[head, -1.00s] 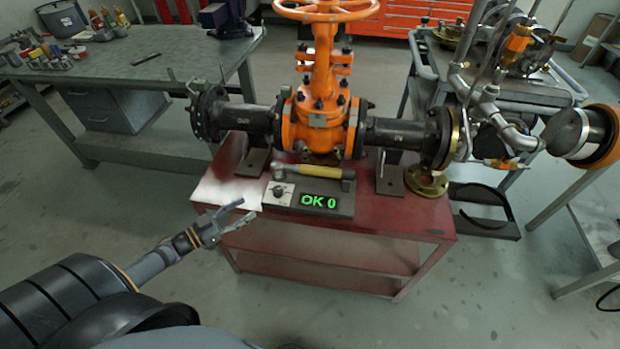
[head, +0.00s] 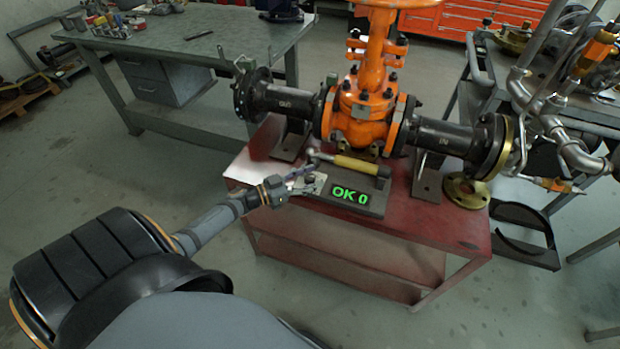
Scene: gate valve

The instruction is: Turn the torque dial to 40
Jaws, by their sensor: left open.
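The torque tester (head: 374,205) is a dark box on the red bench, with a green display (head: 350,195) reading "OK 0". Its torque dial sits on the light plate (head: 318,184) at the box's left end and is mostly hidden by my gripper. My left gripper (head: 312,179) reaches in from the lower left with its fingers open, right at the dial plate. I cannot tell whether they touch the dial. A wrench with a yellow handle (head: 356,164) lies along the back of the tester. My right gripper is not in view.
The orange gate valve (head: 365,105) with dark pipes stands behind the tester on the red bench (head: 440,225). A brass flange (head: 466,190) lies at the bench's right. A grey workbench (head: 180,45) is at the back left. The floor in front is clear.

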